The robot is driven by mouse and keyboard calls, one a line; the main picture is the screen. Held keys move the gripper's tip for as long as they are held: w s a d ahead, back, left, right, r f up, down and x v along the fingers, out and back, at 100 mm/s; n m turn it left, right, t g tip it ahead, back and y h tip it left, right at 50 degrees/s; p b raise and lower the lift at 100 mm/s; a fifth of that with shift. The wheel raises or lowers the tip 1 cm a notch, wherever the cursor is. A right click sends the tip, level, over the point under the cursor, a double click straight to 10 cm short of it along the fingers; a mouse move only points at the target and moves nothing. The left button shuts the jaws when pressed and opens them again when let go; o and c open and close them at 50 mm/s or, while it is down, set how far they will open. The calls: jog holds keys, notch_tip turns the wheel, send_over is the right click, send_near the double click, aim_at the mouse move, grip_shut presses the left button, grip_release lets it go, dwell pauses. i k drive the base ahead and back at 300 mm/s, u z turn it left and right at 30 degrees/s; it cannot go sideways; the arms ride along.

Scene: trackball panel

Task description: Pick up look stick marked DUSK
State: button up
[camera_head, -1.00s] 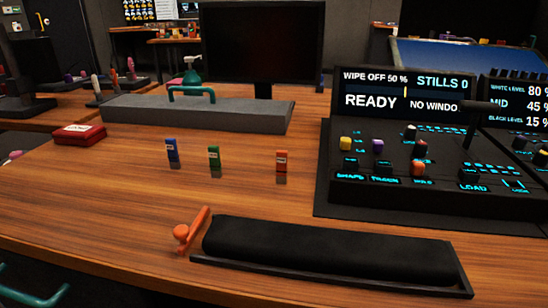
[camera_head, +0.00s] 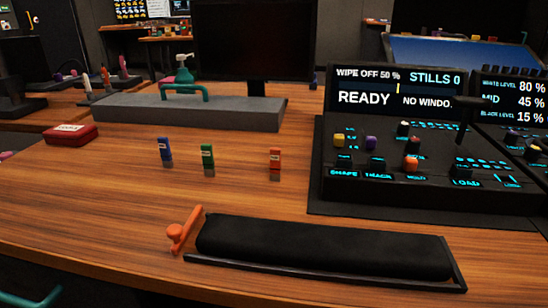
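Three small upright sticks stand apart in a row on the wooden desk: a blue stick (camera_head: 165,150), a green stick (camera_head: 208,157) and a red-orange stick (camera_head: 275,161). Each has a pale label and a greyish lower end. The labels are too small to read, so I cannot tell which one says DUSK. My gripper is not in view.
The black trackball panel (camera_head: 330,198) with lit screens stands at the right. A black padded wrist rest (camera_head: 320,248) and an orange object (camera_head: 182,232) lie at the front. A red case (camera_head: 70,135) and a grey block (camera_head: 240,115) are behind. Desk around the sticks is clear.

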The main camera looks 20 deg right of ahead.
aim_at(275, 153)
jog(key=k, duration=1.45)
